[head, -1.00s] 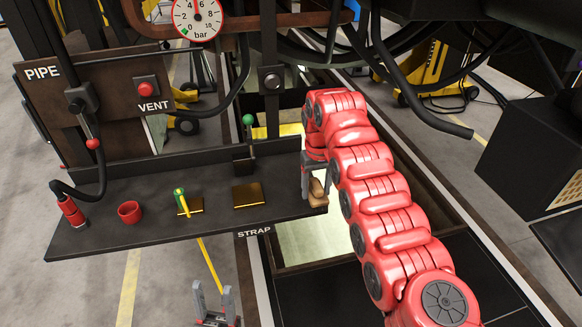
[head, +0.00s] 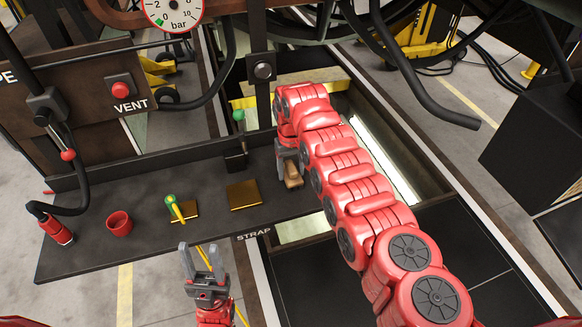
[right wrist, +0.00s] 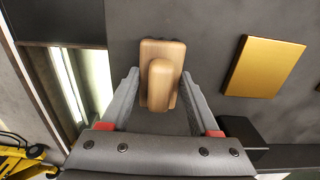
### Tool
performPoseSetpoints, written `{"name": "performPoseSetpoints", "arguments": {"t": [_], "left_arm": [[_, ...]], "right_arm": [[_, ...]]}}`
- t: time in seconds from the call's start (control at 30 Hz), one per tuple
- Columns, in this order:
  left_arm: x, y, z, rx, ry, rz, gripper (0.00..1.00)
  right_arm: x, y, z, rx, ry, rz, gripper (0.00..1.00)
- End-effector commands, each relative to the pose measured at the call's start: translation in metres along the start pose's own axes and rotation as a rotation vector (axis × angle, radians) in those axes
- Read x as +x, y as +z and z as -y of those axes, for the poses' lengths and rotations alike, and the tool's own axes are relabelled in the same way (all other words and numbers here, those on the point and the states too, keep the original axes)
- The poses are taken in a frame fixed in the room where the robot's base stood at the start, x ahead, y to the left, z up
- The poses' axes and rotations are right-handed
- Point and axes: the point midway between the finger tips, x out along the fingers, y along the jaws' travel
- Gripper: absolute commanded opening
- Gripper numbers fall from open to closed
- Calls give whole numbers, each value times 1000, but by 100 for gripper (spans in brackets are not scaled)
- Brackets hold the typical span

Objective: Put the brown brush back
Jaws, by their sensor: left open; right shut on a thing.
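The brown brush (head: 293,181), a wooden block with a rounded grip on top, is over the right end of the dark shelf (head: 110,241). My right gripper (head: 289,164) is shut on it. In the right wrist view the brush (right wrist: 161,60) sits between the two fingers of the right gripper (right wrist: 161,88). I cannot tell whether its underside touches the shelf.
A gold plate (head: 243,195) lies left of the brush. A green-knobbed lever (head: 238,140) stands behind it. A green-yellow handled tool (head: 173,207), a red cup (head: 119,223) and a red hose nozzle (head: 56,231) are further left. An open pit lies right of the shelf.

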Motion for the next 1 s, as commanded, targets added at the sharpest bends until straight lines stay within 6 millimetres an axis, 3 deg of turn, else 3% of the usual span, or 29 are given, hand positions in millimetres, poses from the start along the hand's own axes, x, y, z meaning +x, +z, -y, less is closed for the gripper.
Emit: {"name": "performPoseSetpoints", "arguments": {"t": [0.1,0.13,0.3,0.7,1.0], "left_arm": [[-3,1,0,0,0,0,50],[-3,0,0,0,0,0,50],[-2,0,0,0,0,0,50],[-5,1,0,0,0,0,50],[-32,5,-2,0,0,0,50]], "right_arm": [[3,0,0,0,0,-1,17],[3,0,0,0,0,-1,64],[2,0,0,0,0,-1,92],[-5,-1,0,0,0,-4,92],[-64,-1,0,-1,2,-3,92]]}}
